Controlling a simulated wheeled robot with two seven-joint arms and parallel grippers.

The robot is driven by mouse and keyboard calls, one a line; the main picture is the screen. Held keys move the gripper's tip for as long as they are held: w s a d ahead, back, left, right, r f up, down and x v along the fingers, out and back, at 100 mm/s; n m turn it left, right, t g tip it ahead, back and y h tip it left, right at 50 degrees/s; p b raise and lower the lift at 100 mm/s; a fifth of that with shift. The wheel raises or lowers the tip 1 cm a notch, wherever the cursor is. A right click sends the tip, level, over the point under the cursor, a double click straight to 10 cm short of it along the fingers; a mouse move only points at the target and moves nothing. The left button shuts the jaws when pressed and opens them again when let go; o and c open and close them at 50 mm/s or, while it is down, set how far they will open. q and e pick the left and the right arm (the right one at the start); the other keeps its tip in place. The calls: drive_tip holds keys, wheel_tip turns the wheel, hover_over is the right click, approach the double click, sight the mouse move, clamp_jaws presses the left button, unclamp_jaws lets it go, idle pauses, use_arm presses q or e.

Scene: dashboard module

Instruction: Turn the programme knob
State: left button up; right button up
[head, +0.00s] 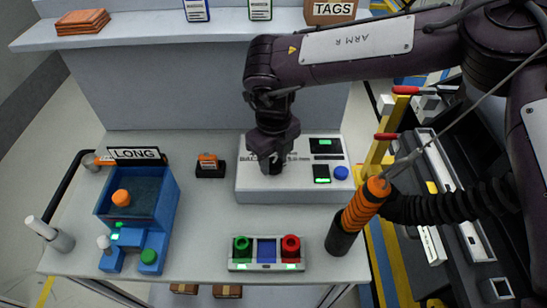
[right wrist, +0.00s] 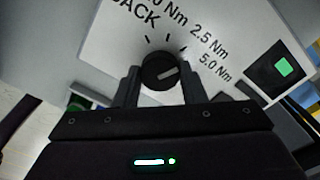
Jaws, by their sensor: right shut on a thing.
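The programme knob (right wrist: 160,71) is a round black dial with a pale pointer line on a light grey panel. In the right wrist view the line points to the right and slightly up, toward the side of the "5.0 Nm" label. My right gripper (right wrist: 158,80) has one finger on each side of the knob and is shut on it. In the head view the right gripper (head: 272,160) comes down onto the left part of the grey control box (head: 258,192) and hides the knob. My left gripper is not in view.
The box also has green-lit displays (head: 321,174) and a blue button (head: 341,172). In front are a tray (head: 267,266) with green, blue and red parts and an orange-handled tool (head: 365,205). A blue fixture (head: 165,200) stands left. A shelf (head: 190,30) runs behind.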

sight(274, 162)
drive_tip(key=m, duration=0.6)
idle(0.3)
drive_tip(key=shift+w+m, duration=0.1)
drive_tip(key=shift+m, duration=0.2)
drive_tip(key=shift+r, duration=0.1)
drive_tip(key=o, duration=1)
wheel_tip(274, 162, up, 7)
drive_tip(key=shift+f+b, duration=0.15)
drive_tip(key=shift+b, duration=0.7)
drive_tip(key=shift+r, duration=0.5)
